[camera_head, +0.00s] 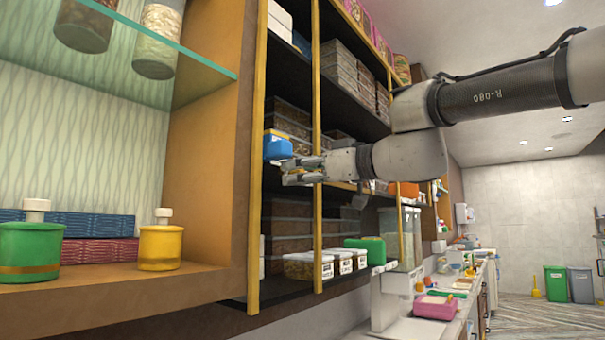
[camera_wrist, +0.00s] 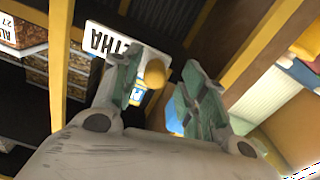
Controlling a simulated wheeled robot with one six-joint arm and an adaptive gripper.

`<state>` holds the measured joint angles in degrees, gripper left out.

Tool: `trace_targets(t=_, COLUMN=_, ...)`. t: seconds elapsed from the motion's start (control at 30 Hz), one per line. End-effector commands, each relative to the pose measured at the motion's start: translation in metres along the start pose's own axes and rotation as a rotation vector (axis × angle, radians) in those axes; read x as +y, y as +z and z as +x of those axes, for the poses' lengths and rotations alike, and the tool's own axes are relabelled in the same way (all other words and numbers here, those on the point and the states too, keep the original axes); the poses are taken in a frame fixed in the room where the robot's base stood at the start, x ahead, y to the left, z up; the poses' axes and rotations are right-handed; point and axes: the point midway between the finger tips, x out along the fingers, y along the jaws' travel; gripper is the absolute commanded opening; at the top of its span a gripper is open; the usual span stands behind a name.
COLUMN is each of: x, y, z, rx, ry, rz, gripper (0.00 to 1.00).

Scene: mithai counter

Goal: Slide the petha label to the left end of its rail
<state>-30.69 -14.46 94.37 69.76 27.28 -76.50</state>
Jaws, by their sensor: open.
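The petha label (camera_wrist: 108,42) shows in the wrist view as a white plate with dark letters, seen turned and partly hidden behind a finger. A round yellow knob (camera_wrist: 155,73) is beside it, between my gripper's (camera_wrist: 157,68) open fingers. I cannot tell whether either finger touches the knob. In the head view my gripper (camera_head: 288,172) is at the shelf front, close to a blue block (camera_head: 277,149); the label's lettering cannot be read there. The rail cannot be made out clearly.
Dark shelves with stacked boxes (camera_head: 340,65) stand behind yellow posts (camera_head: 317,130). A wooden cabinet side (camera_head: 208,165) is at left. Labelled tubs (camera_head: 300,267) and a green box (camera_head: 367,248) sit on the lower shelf. Open room lies to the right of the shelves.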

Motion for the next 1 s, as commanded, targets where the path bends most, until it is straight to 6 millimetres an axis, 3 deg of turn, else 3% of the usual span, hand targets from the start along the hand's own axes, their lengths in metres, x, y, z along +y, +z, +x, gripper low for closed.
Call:
trace_targets(t=0.27, x=0.001, y=0.0, z=-0.005, rx=0.0, ry=0.003, rz=-0.001, gripper=0.42)
trace_targets(t=0.37, x=0.002, y=-0.001, z=-0.019, rx=0.001, ry=0.006, rz=-0.001, gripper=0.42)
trace_targets(t=0.7, x=0.001, y=-0.001, z=-0.093, rx=0.002, ry=0.007, rz=-0.002, gripper=0.42)
trace_targets(t=0.83, x=0.001, y=0.0, z=-0.111, rx=0.0, ry=0.005, rz=-0.001, gripper=0.42)
trace_targets(t=1.0, x=0.0, y=0.0, z=-0.12, rx=0.0, ry=0.002, rz=-0.001, gripper=0.42)
